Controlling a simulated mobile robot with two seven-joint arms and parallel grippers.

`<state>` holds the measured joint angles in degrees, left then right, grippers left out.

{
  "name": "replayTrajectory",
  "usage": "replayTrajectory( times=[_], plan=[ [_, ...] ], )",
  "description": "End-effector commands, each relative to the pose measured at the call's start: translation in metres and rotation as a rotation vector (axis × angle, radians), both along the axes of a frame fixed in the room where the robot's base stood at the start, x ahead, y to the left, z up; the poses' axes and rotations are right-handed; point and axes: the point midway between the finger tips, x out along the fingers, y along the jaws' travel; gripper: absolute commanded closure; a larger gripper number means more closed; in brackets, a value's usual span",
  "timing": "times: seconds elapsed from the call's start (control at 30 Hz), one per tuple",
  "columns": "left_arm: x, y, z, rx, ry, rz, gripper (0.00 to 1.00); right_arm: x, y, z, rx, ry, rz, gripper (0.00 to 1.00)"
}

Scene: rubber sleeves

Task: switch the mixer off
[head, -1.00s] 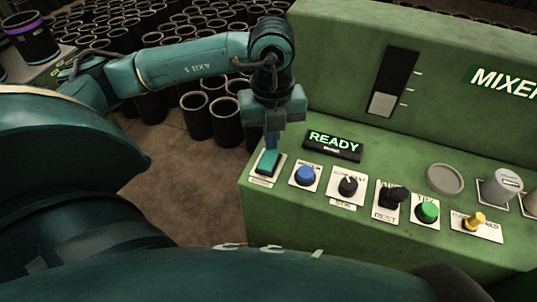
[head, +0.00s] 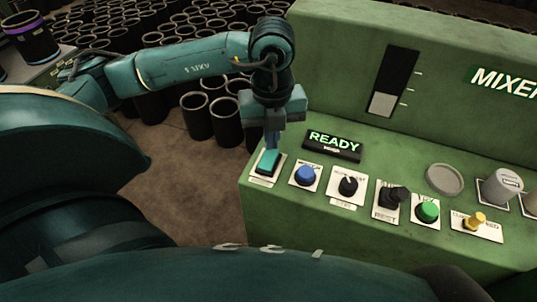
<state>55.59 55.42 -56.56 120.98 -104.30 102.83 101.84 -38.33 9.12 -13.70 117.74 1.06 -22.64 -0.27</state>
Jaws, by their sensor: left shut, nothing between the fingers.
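The green mixer (head: 420,140) fills the right of the head view, with a row of controls along its sloped panel. At the panel's left end is a teal rocker switch (head: 268,161) on a pale plate. My left gripper (head: 271,146) points down with its fingers shut and empty, right at the top of this switch; I cannot tell whether it touches. A lit display (head: 333,145) reads READY in green letters. The switch's label is too small to read. My right gripper is not in view.
To the right of the switch are a blue button (head: 305,175), a black knob (head: 348,186), a black lever (head: 396,195), a green button (head: 427,211) and a yellow toggle (head: 477,219). Many black sleeves (head: 197,116) stand on the floor behind my left arm.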

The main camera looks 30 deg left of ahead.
Motion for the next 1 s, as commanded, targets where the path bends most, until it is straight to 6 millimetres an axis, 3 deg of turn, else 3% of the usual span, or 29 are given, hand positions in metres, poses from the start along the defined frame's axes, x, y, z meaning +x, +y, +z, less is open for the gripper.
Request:
replayTrajectory(
  times=[1.0],
  plan=[
    [0.000,0.000,-0.016,0.000,0.000,0.000,1.00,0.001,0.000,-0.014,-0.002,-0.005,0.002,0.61]
  ],
)
